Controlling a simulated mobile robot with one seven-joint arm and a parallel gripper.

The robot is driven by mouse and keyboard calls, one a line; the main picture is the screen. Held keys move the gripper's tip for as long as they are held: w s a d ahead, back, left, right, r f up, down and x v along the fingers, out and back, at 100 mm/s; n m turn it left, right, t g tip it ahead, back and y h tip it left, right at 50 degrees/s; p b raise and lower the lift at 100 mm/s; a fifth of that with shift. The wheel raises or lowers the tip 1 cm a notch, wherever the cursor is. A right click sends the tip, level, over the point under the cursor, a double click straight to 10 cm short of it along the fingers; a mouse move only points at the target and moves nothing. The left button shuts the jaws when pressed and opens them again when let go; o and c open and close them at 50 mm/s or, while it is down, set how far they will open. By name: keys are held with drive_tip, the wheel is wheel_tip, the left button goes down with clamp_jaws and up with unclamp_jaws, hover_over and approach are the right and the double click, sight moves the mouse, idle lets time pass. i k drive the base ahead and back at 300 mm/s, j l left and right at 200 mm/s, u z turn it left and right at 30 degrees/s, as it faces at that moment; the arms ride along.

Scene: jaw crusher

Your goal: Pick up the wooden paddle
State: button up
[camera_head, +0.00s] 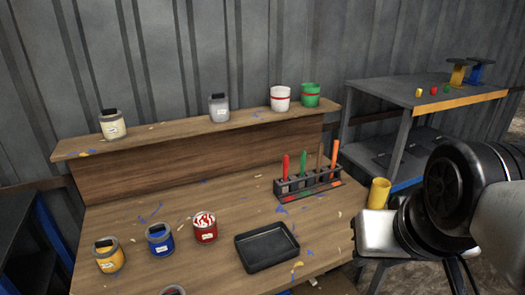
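A dark rack (308,187) stands at the right of the wooden workbench (130,215) and holds several upright handled tools. The brown one, which looks like the wooden paddle (320,158), stands between a green tool (303,163) and an orange one (334,153). Its lower end is hidden in the rack. My arm comes in from the right edge. Its silver end, which seems to be my gripper (375,236), is to the right of and nearer than the rack, apart from the paddle. No fingers can be made out.
A black tray (267,247) lies in front of the rack. Several paint cans, such as the red one (205,229), stand at the left. A raised shelf (170,131) at the back holds more cans. A yellow cup (379,193) is just behind my arm's end.

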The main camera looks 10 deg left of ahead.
sight(320, 151)
drive_tip(key=i+l+u, duration=0.35)
drive_tip(key=l, duration=0.3)
drive_tip(key=i+l+u, duration=0.15)
drive_tip(key=l, duration=0.25)
drive_tip(key=i+l+u, duration=0.15)
drive_tip(key=l, duration=0.2)
drive_tip(key=i+l+u, duration=0.2)
drive_tip(key=l, duration=0.2)
drive_tip(key=l+u, duration=0.15)
drive_tip(key=l, duration=0.25)
